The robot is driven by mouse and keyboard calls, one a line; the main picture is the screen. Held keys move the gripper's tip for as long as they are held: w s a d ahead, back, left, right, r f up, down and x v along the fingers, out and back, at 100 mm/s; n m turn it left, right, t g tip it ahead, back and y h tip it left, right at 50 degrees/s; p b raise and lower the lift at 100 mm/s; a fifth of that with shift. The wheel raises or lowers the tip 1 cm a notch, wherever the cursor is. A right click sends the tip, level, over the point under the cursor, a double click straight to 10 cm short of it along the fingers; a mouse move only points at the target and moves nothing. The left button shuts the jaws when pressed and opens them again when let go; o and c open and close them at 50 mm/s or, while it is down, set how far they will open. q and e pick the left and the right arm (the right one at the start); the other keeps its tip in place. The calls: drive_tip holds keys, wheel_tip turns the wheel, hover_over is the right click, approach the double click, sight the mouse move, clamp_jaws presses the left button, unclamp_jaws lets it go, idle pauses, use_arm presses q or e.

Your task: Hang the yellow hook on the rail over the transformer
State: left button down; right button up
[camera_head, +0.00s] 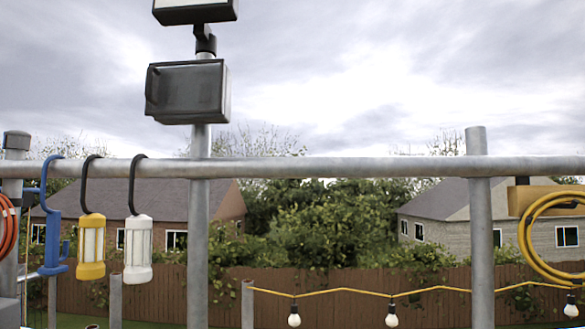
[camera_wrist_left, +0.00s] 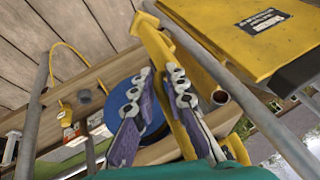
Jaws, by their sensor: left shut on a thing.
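In the left wrist view my left gripper (camera_wrist_left: 160,80) is shut on the yellow hook (camera_wrist_left: 152,42), a long yellow piece that runs between and past the fingers. The fingers partly hide it. A yellow box with a dark label (camera_wrist_left: 235,35), possibly the transformer, is at the upper right of that view. In the head view the grey rail (camera_head: 340,167) runs level across the picture. Neither gripper nor the yellow hook shows there.
A blue hook (camera_head: 53,240), a yellow lamp (camera_head: 91,248) and a white lamp (camera_head: 138,250) hang at the rail's left. A yellow cable coil (camera_head: 530,240) hangs at the right. The rail between the two posts is bare. A blue disc (camera_wrist_left: 120,97) lies behind the fingers.

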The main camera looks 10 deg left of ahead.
use_arm(q)
drive_tip(key=shift+r, duration=0.15)
idle(0.3)
drive_tip(key=w+d+r+m+h+p, duration=0.1)
drive_tip(key=w+r+p, duration=0.1)
drive_tip(key=r+p, duration=1)
drive_tip(key=w+d+r+m+t+p, duration=0.15)
drive_tip(key=r+p, duration=0.35)
drive_tip(key=r, duration=1.2)
drive_tip(key=w+d+r+m+h+p, duration=0.1)
drive_tip(key=w+r+p, duration=0.2)
drive_tip(key=r+p, duration=0.9)
drive_tip(key=s+d+r+m+h+p, duration=0.1)
drive_tip(key=s+r+m+p, duration=0.15)
drive_tip(key=r+p, duration=1.3)
drive_tip(key=s+r+m+h+p, duration=0.1)
drive_tip(key=s+r+p, duration=0.2)
drive_tip(key=r, duration=2.6)
drive_tip(key=shift+w+a, duration=1.25)
drive_tip(key=shift+w, duration=5.45)
drive_tip(key=shift+t, duration=0.25)
drive_tip(key=shift+f+b, duration=1.65)
drive_tip(key=shift+f, duration=0.85)
